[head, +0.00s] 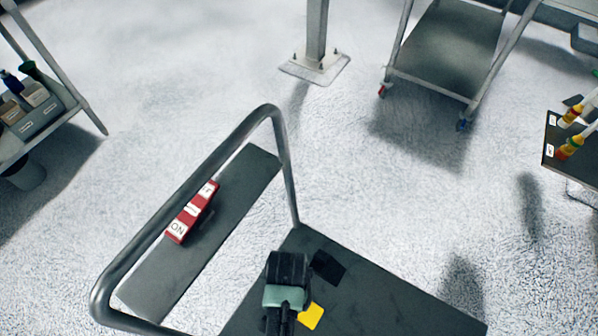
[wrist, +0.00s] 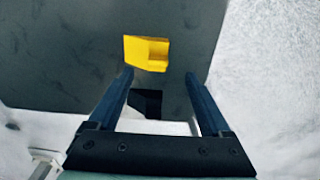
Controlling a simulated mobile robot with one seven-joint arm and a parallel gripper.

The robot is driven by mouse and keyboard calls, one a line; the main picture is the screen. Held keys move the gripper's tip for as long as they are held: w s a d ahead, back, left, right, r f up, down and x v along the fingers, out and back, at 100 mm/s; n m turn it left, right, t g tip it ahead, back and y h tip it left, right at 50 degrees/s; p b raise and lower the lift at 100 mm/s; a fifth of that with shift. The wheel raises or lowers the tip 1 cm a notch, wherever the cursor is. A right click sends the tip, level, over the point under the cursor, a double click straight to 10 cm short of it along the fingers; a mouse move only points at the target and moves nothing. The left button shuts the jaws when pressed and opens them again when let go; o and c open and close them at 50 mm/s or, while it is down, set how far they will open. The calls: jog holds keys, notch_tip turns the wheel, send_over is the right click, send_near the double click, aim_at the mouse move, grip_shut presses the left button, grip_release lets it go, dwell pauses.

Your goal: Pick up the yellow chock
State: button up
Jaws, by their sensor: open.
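The yellow chock (wrist: 146,53) lies on the dark platform (wrist: 60,75) in the wrist view, just beyond my fingertips. In the head view the yellow chock (head: 311,315) shows in part beside my gripper, which hides some of it. My gripper (wrist: 160,78) is open and empty, its two dark fingers apart, with the chock ahead of the gap between them. In the head view my gripper (head: 287,268) is above the dark platform (head: 390,305).
A black patch (head: 328,267) is on the platform. A metal handrail (head: 190,190) rises at the left, near a red block with white labels (head: 192,212) on a dark strip. A post, a wheeled cart (head: 450,45) and shelves stand farther off on the pale floor.

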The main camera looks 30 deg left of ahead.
jog(key=f+b, duration=0.1)
jog(key=f, duration=0.2)
jog(key=f+b, duration=0.1)
jog(key=f, duration=0.2)
jog(key=f+b, duration=0.1)
jog(key=f, duration=0.2)
jog(key=shift+w+d, duration=0.15)
jog(key=shift+w, duration=0.25)
jog(key=shift+r, duration=0.1)
jog(key=shift+c, duration=0.3)
grip_shut()
